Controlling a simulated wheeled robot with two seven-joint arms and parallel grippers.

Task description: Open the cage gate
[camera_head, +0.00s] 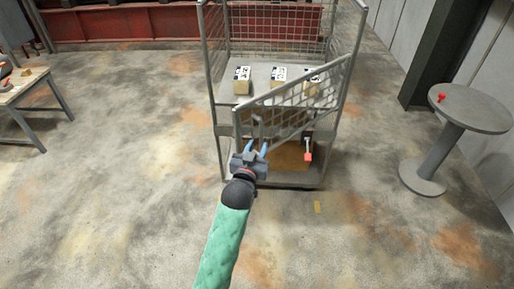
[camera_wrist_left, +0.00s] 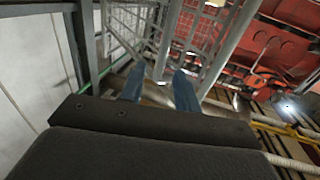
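The wire cage (camera_head: 212,62) stands upright in the middle of the head view. Its mesh gate (camera_head: 305,97) crosses the front at a slant, its top rail higher at the right than at the left. I cannot tell how far the gate stands out from the frame. A red-ended lever (camera_head: 308,156) hangs below it at the right. My left gripper (camera_head: 257,147) is at the gate's lower left end, its two blue fingers apart. In the left wrist view the fingers (camera_wrist_left: 159,88) have a gap between them, with metal posts beyond; contact is unclear. My right gripper is not in view.
Several labelled boxes (camera_head: 279,74) sit on the cage's shelf. A round pedestal table (camera_head: 472,108) with a small red object (camera_head: 441,97) stands at the right. A workbench (camera_head: 30,86) is at the far left. The floor around the cage is clear.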

